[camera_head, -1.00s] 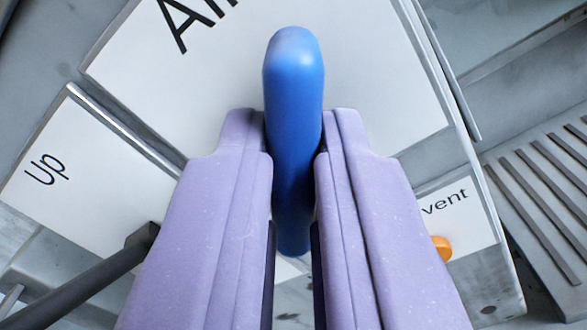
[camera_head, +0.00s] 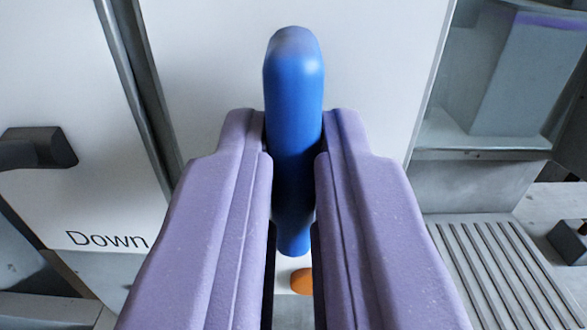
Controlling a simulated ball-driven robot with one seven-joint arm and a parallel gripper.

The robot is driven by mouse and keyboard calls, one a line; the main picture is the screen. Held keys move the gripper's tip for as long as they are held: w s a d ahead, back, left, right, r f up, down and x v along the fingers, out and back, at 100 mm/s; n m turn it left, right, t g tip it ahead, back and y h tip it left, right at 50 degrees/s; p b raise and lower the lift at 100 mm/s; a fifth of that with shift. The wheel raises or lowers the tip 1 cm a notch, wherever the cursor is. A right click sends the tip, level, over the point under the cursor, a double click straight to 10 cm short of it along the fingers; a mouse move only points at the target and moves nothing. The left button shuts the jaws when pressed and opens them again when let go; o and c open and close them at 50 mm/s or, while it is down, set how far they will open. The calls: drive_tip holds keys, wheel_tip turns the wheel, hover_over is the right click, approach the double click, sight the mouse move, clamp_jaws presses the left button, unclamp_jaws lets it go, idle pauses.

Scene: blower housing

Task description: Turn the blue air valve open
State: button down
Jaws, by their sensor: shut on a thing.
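The blue air valve handle (camera_head: 294,85) is a rounded bar in the middle of the view, in front of a white panel (camera_head: 370,60). My gripper (camera_head: 293,140) has its two pale purple fingers on either side of the handle, shut on it. The handle's top end sticks out past the fingertips and its lower end shows between the fingers. The valve's pivot is hidden.
At left, a white panel marked "Down" (camera_head: 106,240) carries a dark lever (camera_head: 38,148). A small orange knob (camera_head: 302,281) shows between my fingers, low down. At right are a grey recess (camera_head: 510,80) and a slatted grille (camera_head: 500,270).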

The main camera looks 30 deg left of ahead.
drive_tip(key=shift+f, duration=0.15)
drive_tip(key=c, duration=1.1)
unclamp_jaws()
drive_tip(key=shift+c, duration=0.2)
drive_tip(key=p+v, duration=0.2)
drive_tip(key=v, duration=0.5)
drive_tip(key=shift+s+d, duration=0.25)
drive_tip(key=shift+s, duration=0.1)
